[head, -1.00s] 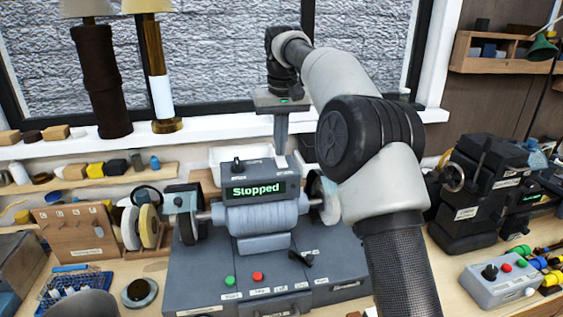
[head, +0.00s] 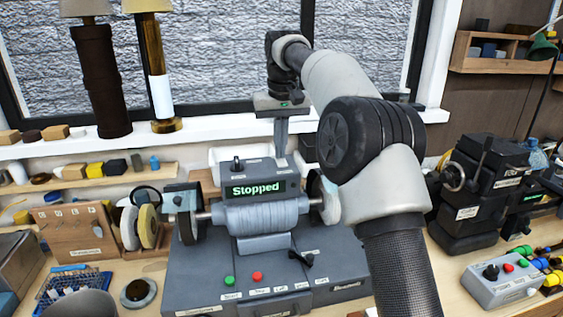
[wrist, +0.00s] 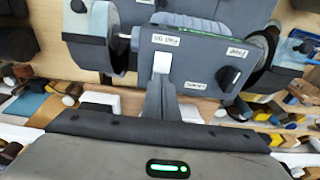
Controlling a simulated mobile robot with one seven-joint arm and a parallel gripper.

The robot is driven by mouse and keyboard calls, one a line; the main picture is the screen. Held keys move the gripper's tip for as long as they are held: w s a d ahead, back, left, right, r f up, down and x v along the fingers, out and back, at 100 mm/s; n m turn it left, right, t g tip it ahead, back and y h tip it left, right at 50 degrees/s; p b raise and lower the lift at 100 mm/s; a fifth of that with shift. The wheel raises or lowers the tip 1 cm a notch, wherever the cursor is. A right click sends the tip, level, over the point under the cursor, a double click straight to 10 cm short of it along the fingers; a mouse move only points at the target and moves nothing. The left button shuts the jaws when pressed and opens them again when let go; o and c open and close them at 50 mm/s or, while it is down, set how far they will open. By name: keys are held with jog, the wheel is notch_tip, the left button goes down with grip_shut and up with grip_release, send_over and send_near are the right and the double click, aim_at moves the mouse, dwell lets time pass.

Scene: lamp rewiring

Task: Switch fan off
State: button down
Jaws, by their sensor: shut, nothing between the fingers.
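The grey control box (head: 262,175) stands behind the grinder-like machine, and its green display (head: 255,189) reads "Stopped". On its top are a small black knob (head: 237,163) on the left and a pale switch piece on the right. In the wrist view the box top shows the black knob (wrist: 228,77) and a white switch piece (wrist: 162,63), each beside small labels I cannot read for sure. My gripper (head: 281,152) is shut and empty, pointing down at the pale switch; its fingertips (wrist: 158,84) are at or very near it. I cannot tell whether they touch.
The machine's wheels (head: 188,226) flank the box. Its base (head: 190,275) carries a green button (head: 229,281), a red button (head: 257,276) and a black lever. A shelf (head: 80,178) with small parts and the window sill (head: 200,126) lie behind. Another black machine (head: 470,190) stands right.

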jog(key=shift+f, duration=0.15)
notch_tip(320, 180, up, 5)
jog(key=p, duration=0.4)
jog(key=shift+r, duration=1)
